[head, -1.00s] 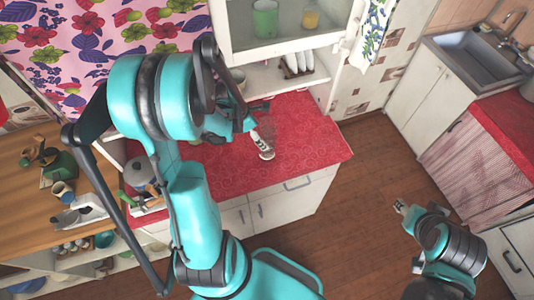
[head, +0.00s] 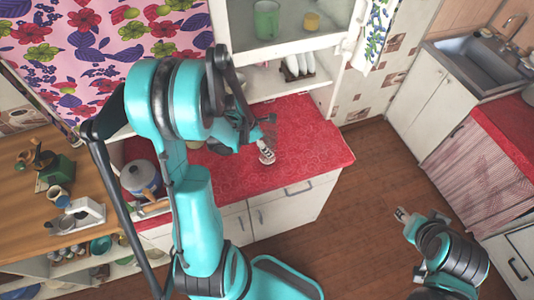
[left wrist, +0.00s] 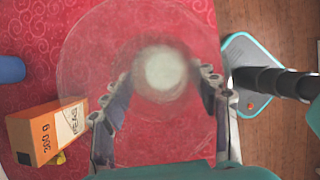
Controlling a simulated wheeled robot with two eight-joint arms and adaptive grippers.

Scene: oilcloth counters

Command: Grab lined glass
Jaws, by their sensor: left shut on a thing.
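A clear, round glass (left wrist: 165,72) fills the middle of the left wrist view, seen from above, with a wide see-through rim and a pale, blurred centre. My left gripper (left wrist: 166,88) has its two fingers on either side of the glass and is shut on it. In the head view my left gripper (head: 258,128) is over the red counter, partly behind my own arm. The glass is too faint there to make out its lines. My right gripper (head: 402,213) is low over the wooden floor at the right, too small to judge its jaws.
The red counter (head: 310,150) is clear at its right end. An orange peas box (left wrist: 45,133) lies left of the glass. A pot (head: 141,177) stands at left; an open-shelved cabinet (head: 275,82) stands behind.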

